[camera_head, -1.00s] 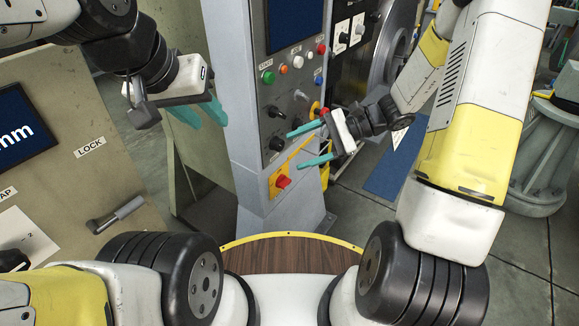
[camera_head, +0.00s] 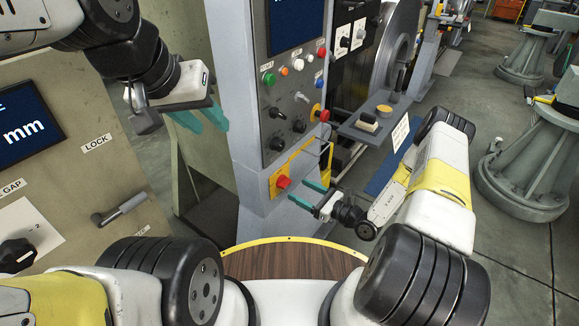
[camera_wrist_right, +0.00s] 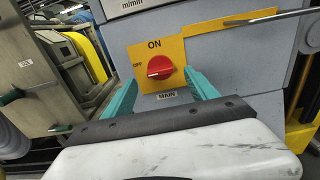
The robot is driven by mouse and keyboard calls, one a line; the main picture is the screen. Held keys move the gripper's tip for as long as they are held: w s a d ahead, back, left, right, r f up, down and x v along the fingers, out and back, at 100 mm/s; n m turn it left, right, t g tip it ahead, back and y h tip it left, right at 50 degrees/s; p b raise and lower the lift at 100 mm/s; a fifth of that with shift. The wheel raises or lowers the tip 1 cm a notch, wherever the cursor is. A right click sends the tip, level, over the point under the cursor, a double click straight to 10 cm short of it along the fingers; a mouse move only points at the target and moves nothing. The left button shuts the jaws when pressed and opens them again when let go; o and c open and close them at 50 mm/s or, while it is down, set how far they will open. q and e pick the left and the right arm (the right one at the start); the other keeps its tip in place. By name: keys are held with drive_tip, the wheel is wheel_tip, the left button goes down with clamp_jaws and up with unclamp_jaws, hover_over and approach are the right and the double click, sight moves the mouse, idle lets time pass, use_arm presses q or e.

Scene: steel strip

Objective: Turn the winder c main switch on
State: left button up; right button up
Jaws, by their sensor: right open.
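The main switch is a red rotary knob (camera_wrist_right: 160,67) on a yellow plate (camera_wrist_right: 172,46) marked ON at the top and OFF at the left, with a MAIN label below. Its white mark points left, towards OFF. In the head view the red knob (camera_head: 283,182) sits low on the grey column. My right gripper (camera_head: 308,193) is open, with its teal fingers just right of and below the knob. In the wrist view the right gripper's fingers (camera_wrist_right: 165,95) lie either side of the knob, apart from it. My left gripper (camera_head: 208,117) is at the upper left, its teal fingertips apart and empty.
Above the switch, the panel (camera_head: 290,95) carries several buttons and black knobs. A metal rod (camera_wrist_right: 265,18) crosses beside the yellow plate. A grey shelf (camera_head: 372,125) juts out right of the column. A cabinet with a LOCK handle (camera_head: 120,209) stands at left.

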sight(288, 184)
drive_tip(key=shift+x, duration=2.7)
drive_tip(key=c, duration=1.4)
